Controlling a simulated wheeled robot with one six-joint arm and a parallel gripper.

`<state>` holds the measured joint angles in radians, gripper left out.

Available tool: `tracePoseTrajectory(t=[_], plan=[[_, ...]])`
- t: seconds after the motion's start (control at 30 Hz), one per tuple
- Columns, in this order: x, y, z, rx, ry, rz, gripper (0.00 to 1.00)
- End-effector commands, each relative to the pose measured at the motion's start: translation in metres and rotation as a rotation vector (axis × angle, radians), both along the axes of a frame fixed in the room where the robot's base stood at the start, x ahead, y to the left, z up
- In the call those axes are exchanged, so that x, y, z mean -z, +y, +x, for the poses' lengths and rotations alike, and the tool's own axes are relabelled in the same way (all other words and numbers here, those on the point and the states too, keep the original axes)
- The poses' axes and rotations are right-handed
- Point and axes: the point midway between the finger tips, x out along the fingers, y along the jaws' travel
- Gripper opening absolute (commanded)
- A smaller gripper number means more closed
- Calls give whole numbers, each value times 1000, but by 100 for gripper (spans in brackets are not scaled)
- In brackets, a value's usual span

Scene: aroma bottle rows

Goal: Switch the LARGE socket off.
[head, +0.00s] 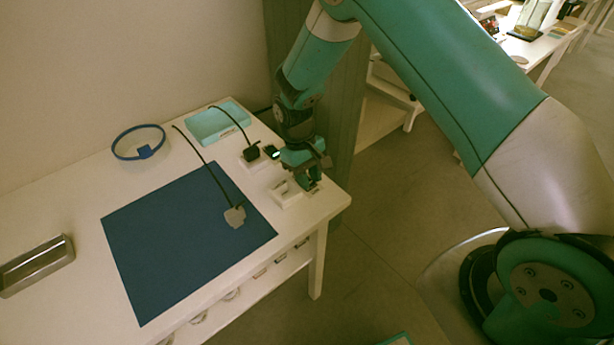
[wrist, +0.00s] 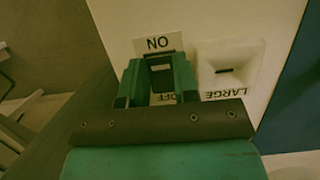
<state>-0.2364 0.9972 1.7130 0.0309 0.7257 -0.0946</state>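The LARGE socket is a white block with a single dark slot (wrist: 225,71), and its LARGE label (wrist: 225,93) reads upside down in the wrist view. In the head view the white block (head: 284,194) stands near the table's right corner. Beside the socket in the wrist view is a dark switch (wrist: 161,72) between an ON label (wrist: 157,43) and a partly hidden OFF label (wrist: 164,97). My gripper (wrist: 161,66) points down over this switch, its green fingers apart on either side. Contact with the switch cannot be made out. In the head view my gripper (head: 309,183) is right beside the block.
A second white block (head: 254,164) behind holds a black plug (head: 251,153). A grey plug (head: 235,216) with a cable lies on the dark blue mat (head: 165,250). A teal tray (head: 213,124), a blue ring (head: 117,144) and a metal tray (head: 37,264) are further left.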

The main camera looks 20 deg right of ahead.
Motion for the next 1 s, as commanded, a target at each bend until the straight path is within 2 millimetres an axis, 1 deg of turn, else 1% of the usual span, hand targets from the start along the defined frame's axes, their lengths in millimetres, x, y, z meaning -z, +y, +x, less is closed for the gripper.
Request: tracePoseTrajectory(t=[0.07, 0.33, 0.47, 0.57, 0.9, 1.0], plan=[[0, 1, 0, -2, 1, 3, 38], [-1, 0, 0, -1, -1, 1, 38], [-11, 1, 4, -1, -3, 2, 38], [-28, 3, 9, -1, -7, 2, 38], [-111, 11, 32, -1, -7, 2, 38], [-132, 13, 38, -1, -6, 2, 38]])
